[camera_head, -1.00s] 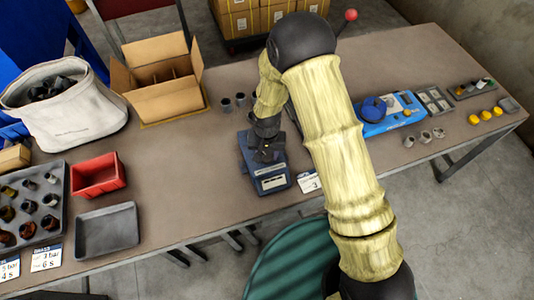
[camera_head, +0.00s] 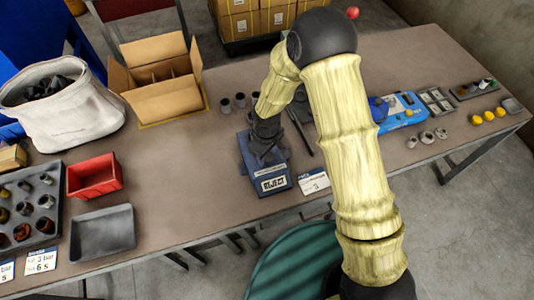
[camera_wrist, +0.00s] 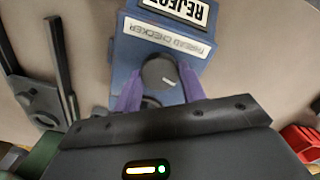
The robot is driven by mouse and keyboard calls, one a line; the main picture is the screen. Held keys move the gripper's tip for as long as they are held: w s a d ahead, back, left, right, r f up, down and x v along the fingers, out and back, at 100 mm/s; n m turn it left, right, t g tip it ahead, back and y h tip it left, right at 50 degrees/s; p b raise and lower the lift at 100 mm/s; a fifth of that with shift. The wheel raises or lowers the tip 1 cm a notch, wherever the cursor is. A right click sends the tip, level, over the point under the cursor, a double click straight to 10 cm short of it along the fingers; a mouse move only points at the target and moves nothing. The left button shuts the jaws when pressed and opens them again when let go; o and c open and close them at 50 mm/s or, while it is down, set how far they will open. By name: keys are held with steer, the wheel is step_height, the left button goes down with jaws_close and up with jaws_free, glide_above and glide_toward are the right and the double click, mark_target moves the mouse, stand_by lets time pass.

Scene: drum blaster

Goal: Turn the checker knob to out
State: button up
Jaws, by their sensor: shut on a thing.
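The thread checker (camera_head: 250,176) is a blue box on the table, left of my arm. Its sign reads REJECT (camera_head: 273,185), and the wrist view shows this sign (camera_wrist: 175,8) upside down above a THREAD CHECKER label (camera_wrist: 168,37). A round dark grey knob (camera_wrist: 159,73) sits on its face. My gripper (camera_wrist: 160,84) has its purple fingers on either side of the knob and is shut on it. In the head view my gripper (camera_head: 262,155) is over the checker, and the knob is hidden there.
A dark two-pronged tool (camera_wrist: 56,75) lies beside the checker. A card with a 3 (camera_head: 314,181) stands to its right. Small grey cups (camera_head: 240,100) stand behind. A red bin (camera_head: 95,176), a grey tray (camera_head: 102,232) and an open carton (camera_head: 165,103) are left; a blue device (camera_head: 404,118) is right.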

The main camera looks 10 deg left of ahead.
steer(key=n, duration=0.5)
steer(key=shift+r+n, duration=0.1)
steer(key=shift+n, duration=0.2)
steer(key=n+p, duration=0.1)
steer(key=n, duration=0.4)
steer(key=n+p, duration=0.2)
steer(key=n, duration=0.3)
steer(key=shift+n, duration=0.4)
steer(key=shift+n+p, duration=1.05)
steer(key=shift+n, duration=1.15)
steer(key=o, duration=1)
step_height(320, 180, up, 17)
steer(key=shift+r+b, duration=0.15)
steer(key=shift+b, duration=0.15)
